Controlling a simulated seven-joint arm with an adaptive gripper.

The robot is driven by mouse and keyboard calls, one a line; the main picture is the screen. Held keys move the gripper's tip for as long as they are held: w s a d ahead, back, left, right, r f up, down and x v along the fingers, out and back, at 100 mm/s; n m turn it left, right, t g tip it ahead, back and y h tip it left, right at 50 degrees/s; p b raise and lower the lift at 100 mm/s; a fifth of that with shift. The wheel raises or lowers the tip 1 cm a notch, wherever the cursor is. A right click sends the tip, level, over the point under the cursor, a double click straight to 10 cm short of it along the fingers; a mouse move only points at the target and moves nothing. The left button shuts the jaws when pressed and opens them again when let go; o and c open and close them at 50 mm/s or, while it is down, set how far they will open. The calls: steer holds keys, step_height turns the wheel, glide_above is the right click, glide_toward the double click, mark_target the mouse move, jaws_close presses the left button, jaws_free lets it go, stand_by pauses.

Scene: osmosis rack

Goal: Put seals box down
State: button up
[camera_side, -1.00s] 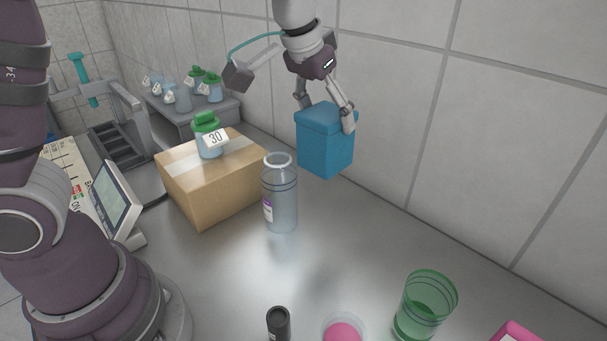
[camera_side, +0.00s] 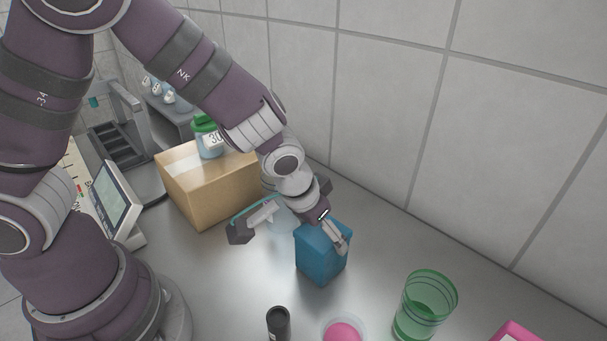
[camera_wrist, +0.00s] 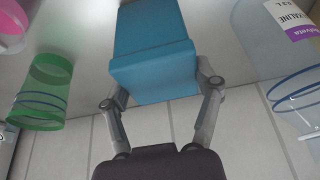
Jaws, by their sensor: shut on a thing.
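The seals box is a blue lidded box (camera_side: 321,259), upright, low over the grey bench between the cardboard box and the green glass in the side view. I cannot tell whether its base touches the bench. My gripper (camera_side: 329,238) is shut on its upper part from above. In the wrist view the blue box (camera_wrist: 152,55) fills the middle, with a finger of my gripper (camera_wrist: 160,92) on each side of it.
A cardboard box (camera_side: 205,190) carries a green-capped jar (camera_side: 208,138). A green glass (camera_side: 424,305), a black-capped vial (camera_side: 278,324) and a pink dish (camera_side: 343,332) stand in front. A labelled bottle (camera_wrist: 290,50) is close by in the wrist view. The back wall is tiled.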

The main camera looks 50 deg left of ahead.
steer(key=o, duration=1.2)
steer(key=shift+f, duration=0.1)
steer(key=shift+o, duration=0.2)
steer(key=v, duration=1.2)
steer(key=s+a+r+t, duration=0.1)
steer(key=s+a+r, duration=0.3)
steer(key=a, duration=0.5)
steer(key=s, duration=0.2)
steer(key=shift+s, duration=0.3)
